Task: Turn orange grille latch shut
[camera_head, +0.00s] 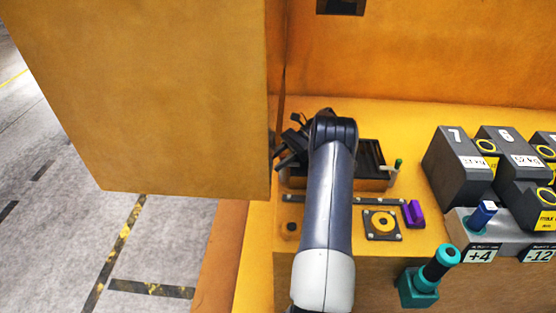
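A dark slotted grille (371,157) lies on the orange ledge, partly hidden behind my arm. A pale latch piece with a green tip (398,164) stands at its right end. I cannot make out an orange latch on the grille; its left part is covered by my arm and gripper. My gripper (284,152) is at the grille's left end, close to the edge of the large orange panel. Its dark fingers are small and partly hidden, so I cannot tell whether they are open or touch anything.
A large orange panel (150,90) fills the left, close to my gripper. In front of the grille are a dark rail, a round yellow knob (384,224), a small dark knob (291,228) and a purple block (414,213). Numbered dark weights (457,170) and a teal-handled piece (428,277) stand right.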

